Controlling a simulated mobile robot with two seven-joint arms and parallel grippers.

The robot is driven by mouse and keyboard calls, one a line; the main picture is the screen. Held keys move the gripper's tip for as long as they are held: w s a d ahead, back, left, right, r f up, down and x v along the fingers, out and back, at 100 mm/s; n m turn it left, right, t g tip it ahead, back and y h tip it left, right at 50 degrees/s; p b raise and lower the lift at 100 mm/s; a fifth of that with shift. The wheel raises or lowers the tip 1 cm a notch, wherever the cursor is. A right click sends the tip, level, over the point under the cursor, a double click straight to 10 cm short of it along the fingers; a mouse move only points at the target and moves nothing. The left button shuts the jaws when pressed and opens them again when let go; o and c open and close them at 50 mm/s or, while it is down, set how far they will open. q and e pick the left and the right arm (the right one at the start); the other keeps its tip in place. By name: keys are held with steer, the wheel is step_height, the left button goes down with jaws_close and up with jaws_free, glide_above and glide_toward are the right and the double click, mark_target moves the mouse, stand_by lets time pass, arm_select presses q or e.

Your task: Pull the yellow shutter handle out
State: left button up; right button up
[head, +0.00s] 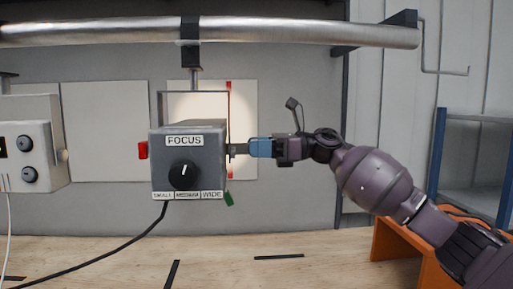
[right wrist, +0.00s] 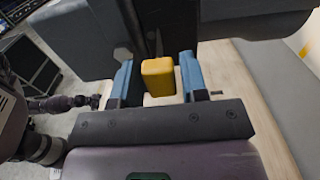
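The yellow shutter handle (right wrist: 158,77) is a small block in the right wrist view, on the side of the grey lamp housing (head: 160,165) marked FOCUS. In the head view the handle is hidden by my right gripper (head: 250,148), which reaches the housing's right side from the right. In the right wrist view the blue fingers (right wrist: 160,82) stand on either side of the handle, with narrow gaps showing, so the gripper looks open around it. A purple arm, seemingly my left, shows small at the left of that view; its finger state is unclear.
The housing hangs from a metal pipe (head: 250,33) by a bracket. A red tab (head: 142,150) and a green tab (head: 229,199) stick out from it. A white control box (head: 35,160) is at left. An orange stand (head: 395,245) is below my right arm.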

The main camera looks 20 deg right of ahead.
steer(key=b+v, duration=0.1)
steer(key=v, duration=1)
steer(key=shift+r, duration=0.1)
steer(key=shift+s+a, duration=0.1)
